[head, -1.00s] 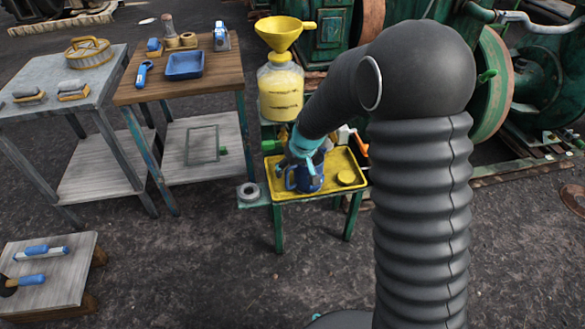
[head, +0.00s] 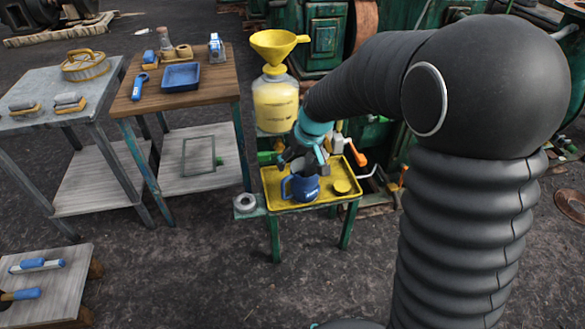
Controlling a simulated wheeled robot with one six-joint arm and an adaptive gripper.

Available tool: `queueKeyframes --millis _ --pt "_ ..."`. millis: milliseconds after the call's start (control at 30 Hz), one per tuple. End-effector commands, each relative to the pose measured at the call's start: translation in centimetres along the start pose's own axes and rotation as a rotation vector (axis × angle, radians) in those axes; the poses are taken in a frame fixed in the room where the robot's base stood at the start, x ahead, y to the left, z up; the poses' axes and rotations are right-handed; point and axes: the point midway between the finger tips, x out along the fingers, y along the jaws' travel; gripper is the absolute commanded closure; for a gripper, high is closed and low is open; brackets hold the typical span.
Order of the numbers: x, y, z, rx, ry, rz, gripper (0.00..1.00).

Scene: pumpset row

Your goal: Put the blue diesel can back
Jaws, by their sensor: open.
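The blue diesel can (head: 301,188) stands upright on the yellow tray table (head: 318,200), with its handle toward the left. My gripper (head: 302,165) is open, just above the can, with its dark fingers close over the can's top. I cannot tell whether the fingers touch it. My gripper and wrist hide part of the can's top and the tray behind it.
A yellow lid (head: 342,187) lies right of the can. A yellow funnel (head: 277,45) sits on a large yellow container (head: 275,104) behind the tray. A wooden table (head: 190,92) with a blue tray (head: 181,76) stands left. An orange-handled crank (head: 356,153) is at the right.

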Motion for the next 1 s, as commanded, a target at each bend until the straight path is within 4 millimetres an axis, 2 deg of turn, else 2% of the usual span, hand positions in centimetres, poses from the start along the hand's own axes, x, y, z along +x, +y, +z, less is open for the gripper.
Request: queueKeyframes --millis 133,433,567,800,1000 --pt "-1.4 0.0 0.0 0.0 0.001 0.0 0.26" --pt "-2.4 0.1 0.2 0.004 0.003 0.004 0.26" --pt "-5.2 0.5 1.5 0.032 0.019 0.022 0.26" --pt "-13.2 1.4 7.2 0.136 0.062 0.088 0.26" --pt "-18.3 1.6 13.1 0.232 0.097 0.152 0.26"
